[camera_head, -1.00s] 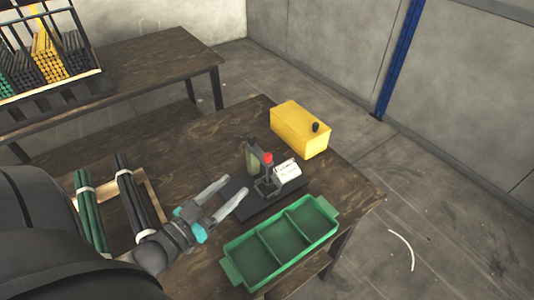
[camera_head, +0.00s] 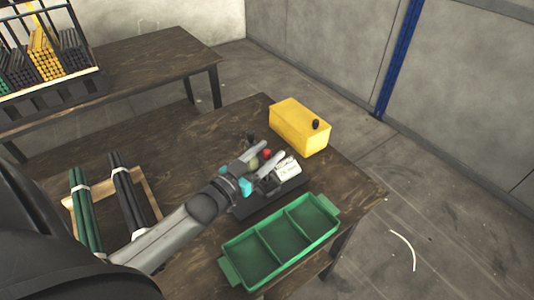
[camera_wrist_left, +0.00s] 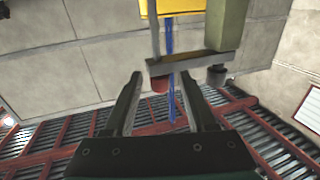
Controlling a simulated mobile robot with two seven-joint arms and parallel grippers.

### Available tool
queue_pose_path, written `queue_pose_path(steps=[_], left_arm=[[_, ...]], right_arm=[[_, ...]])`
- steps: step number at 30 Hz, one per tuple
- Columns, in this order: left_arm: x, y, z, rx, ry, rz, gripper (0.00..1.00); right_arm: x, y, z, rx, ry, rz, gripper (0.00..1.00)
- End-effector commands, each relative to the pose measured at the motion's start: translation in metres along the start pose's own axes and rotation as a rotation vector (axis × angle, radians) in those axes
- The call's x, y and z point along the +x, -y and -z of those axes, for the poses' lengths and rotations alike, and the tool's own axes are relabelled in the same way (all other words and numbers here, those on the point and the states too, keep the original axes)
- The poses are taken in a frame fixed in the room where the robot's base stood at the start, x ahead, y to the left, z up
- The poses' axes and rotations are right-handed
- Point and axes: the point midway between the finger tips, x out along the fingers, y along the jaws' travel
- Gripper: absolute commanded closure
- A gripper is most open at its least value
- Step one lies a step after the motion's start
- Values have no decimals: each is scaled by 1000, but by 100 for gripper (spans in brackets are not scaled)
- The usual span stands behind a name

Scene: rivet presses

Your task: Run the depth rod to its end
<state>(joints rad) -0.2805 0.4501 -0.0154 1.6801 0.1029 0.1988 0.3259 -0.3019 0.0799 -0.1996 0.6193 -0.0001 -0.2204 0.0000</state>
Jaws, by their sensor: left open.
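The small press shows in the head view with a dark base (camera_head: 246,208), partly hidden by my left gripper. A red knob (camera_head: 266,154) shows on it; in the wrist view the red knob (camera_wrist_left: 160,84) is at the edge of a flat bar (camera_wrist_left: 188,63) on an olive post (camera_wrist_left: 226,25). A dark knob (camera_wrist_left: 216,76) is beside it. Which part is the depth rod I cannot tell. My left gripper (camera_head: 275,150) is open at the press, its fingers (camera_wrist_left: 161,77) either side of the red knob with gaps visible. My right gripper is not in view.
A green three-compartment tray (camera_head: 230,270) is in front of the press. Bundles of green rods (camera_head: 86,212) and dark rods (camera_head: 128,195) lie left. A white label block (camera_head: 288,168) is on the press.

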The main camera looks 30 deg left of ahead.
Motion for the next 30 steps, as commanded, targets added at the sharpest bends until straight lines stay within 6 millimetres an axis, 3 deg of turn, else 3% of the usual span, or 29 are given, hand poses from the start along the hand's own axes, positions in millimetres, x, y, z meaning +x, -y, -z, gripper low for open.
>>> queue_pose_path(steps=[9,24,30], left_arm=[[2,0,0,0,0,0,44],[2,0,0,0,0,0,100],[2,0,0,0,0,0,100]], right_arm=[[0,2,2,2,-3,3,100],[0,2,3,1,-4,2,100],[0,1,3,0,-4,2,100]])
